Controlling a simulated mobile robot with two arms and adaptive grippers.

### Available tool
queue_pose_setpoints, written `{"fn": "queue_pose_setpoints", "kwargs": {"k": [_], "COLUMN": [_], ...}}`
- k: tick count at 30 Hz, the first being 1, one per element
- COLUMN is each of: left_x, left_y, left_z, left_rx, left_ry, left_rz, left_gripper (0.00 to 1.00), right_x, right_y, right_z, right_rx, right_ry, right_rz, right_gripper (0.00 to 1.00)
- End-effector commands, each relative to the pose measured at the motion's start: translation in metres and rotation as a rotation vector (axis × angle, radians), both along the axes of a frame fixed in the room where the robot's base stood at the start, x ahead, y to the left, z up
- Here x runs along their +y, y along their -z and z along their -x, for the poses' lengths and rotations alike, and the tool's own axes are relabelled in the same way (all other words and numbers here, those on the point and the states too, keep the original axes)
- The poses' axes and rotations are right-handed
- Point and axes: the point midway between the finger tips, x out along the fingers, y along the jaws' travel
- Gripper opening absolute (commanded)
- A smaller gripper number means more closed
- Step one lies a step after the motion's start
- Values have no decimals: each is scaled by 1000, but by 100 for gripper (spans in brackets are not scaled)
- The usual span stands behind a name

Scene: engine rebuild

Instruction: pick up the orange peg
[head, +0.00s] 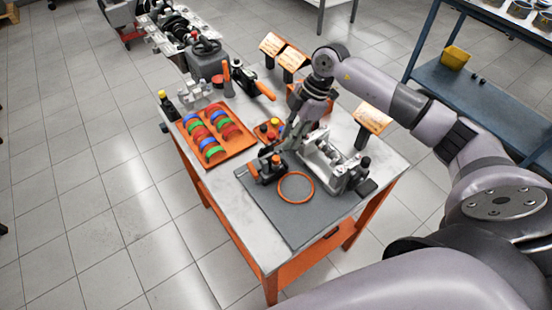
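I cannot pick out the orange peg for certain. A small orange tray (261,136) with small coloured parts in it lies near the middle of the workbench, and an orange part may be among them. My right gripper (287,143) reaches down from the right beside this tray, next to the grey metal housing (325,152). Its fingertips are small and partly lost against the housing, so I cannot tell if they hold anything. My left gripper is not in view.
An orange tray with coloured rings (238,148) lies on the left. A dark fixture (266,170) and an orange ring (281,190) are on the grey mat (295,225). Orange-handled tools and tilted signs (291,60) stand at the back. The mat's front is clear.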

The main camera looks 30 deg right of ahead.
Motion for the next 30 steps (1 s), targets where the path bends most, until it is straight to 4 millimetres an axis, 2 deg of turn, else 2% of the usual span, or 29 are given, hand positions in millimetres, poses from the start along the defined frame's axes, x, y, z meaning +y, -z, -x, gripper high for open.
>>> {"fn": "queue_pose_setpoints", "kwargs": {"k": [3,8,11,14,19,27,30], "left_x": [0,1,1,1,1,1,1], "left_y": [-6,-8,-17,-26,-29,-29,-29], "left_z": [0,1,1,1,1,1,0], "left_rx": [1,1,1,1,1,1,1], "left_ry": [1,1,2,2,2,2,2], "left_rz": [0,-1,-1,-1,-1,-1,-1], "left_gripper": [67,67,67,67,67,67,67], "right_x": [6,11,17,27,34,35,35], "right_y": [14,22,30,42,63,67,67], "right_z": [-1,-1,-1,-1,-2,-3,-3], "right_rx": [1,0,2,2,1,-1,-1], "right_ry": [1,0,-1,-1,0,-1,-1], "right_rz": [-2,-2,-2,-3,-2,-1,-1], "right_gripper": [24,24,24,24,24,24,18]}}
